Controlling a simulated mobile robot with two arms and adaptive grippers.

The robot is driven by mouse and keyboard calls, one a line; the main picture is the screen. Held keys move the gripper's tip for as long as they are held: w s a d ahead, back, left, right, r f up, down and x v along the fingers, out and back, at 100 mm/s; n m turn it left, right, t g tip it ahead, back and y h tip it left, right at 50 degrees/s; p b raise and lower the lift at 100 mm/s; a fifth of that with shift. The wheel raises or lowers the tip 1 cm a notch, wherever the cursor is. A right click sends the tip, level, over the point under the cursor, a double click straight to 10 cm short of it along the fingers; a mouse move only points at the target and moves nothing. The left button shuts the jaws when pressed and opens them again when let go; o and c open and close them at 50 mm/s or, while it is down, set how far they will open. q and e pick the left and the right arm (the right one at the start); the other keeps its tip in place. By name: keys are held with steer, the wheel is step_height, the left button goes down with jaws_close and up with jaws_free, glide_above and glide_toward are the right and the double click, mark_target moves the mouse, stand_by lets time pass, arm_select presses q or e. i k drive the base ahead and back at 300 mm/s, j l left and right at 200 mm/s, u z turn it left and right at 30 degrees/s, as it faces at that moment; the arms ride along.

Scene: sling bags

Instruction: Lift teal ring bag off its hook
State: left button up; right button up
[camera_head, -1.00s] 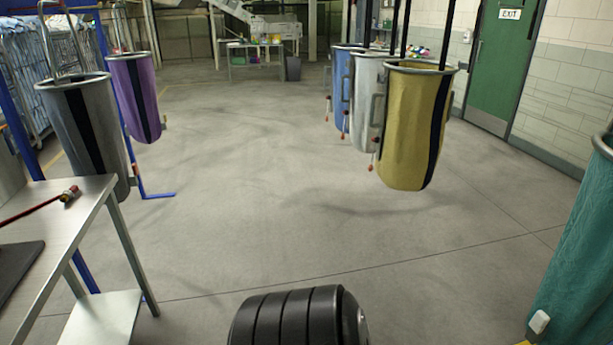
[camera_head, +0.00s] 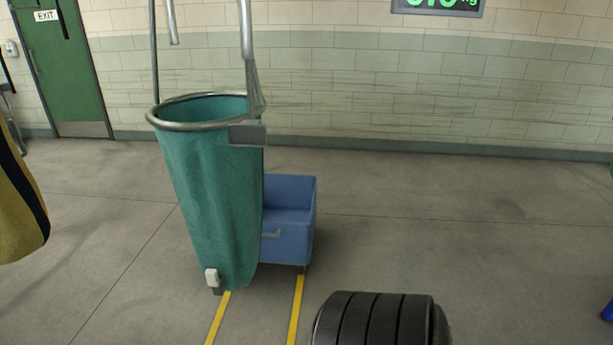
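The teal ring bag (camera_head: 212,195) hangs upright left of the middle, its round metal ring (camera_head: 160,121) open at the top. Metal bars (camera_head: 246,35) rise from the ring and leave the top of the picture, so the hook itself is out of view. A grey block (camera_head: 247,133) sits at the ring's right side, and a small white tag (camera_head: 211,277) is near the bag's bottom. Neither of my grippers is in view.
A blue wheeled bin (camera_head: 291,225) stands behind and right of the bag. Yellow floor lines (camera_head: 295,310) run below it. A yellow bag (camera_head: 18,205) hangs at the left edge. A green door (camera_head: 65,75) is at back left.

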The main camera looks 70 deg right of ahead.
mark_target(218, 186)
steer(key=z, duration=1.7)
